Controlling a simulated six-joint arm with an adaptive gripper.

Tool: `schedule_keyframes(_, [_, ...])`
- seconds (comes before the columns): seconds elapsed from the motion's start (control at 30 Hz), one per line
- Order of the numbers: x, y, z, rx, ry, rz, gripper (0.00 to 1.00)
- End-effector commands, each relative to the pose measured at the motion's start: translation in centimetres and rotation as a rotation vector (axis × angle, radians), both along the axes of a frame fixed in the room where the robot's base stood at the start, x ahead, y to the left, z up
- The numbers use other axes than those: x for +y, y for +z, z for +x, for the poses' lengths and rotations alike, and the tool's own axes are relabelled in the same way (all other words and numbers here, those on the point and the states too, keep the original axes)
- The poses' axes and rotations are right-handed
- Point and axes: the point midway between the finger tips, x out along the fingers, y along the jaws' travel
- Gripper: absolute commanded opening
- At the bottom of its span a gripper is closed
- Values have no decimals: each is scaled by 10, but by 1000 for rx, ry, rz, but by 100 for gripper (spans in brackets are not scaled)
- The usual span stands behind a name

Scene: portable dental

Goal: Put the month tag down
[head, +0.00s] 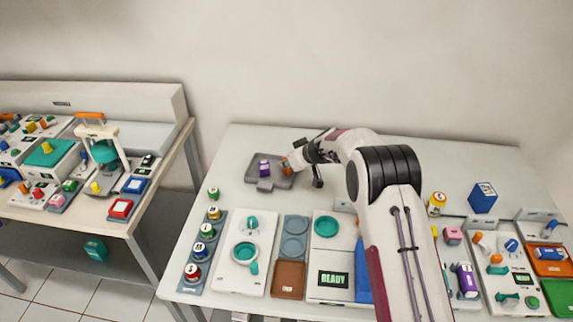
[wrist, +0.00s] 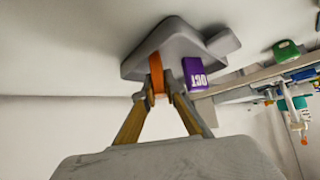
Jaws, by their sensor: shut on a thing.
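My gripper (head: 288,167) is at the right part of a small grey tray (head: 251,174) at the back left of the table. In the wrist view its two fingers (wrist: 160,93) are shut on an orange tag (wrist: 157,74), whose face I cannot read. The tag is at the tray surface; whether it touches is unclear.
A rack of several round-topped pots (head: 207,232) stands in front of the tray. White panels with teal dials (head: 244,253) and a READY display (head: 333,279) fill the front. A blue box (head: 483,197) is at the back right.

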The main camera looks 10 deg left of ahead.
Motion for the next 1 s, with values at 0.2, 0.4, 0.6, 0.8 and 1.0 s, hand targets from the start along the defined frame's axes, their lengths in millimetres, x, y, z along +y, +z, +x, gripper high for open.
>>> schedule_keyframes(0.2, [0,-5,0,-1,-1,0,0])
schedule_keyframes(0.4, [0,-6,0,-1,-1,0,0])
schedule_keyframes(0.6, [0,-8,0,-1,-1,0,26])
schedule_keyframes(0.8, [0,-8,0,-1,-1,0,27])
schedule_keyframes(1.0, [0,-7,0,-1,-1,0,27])
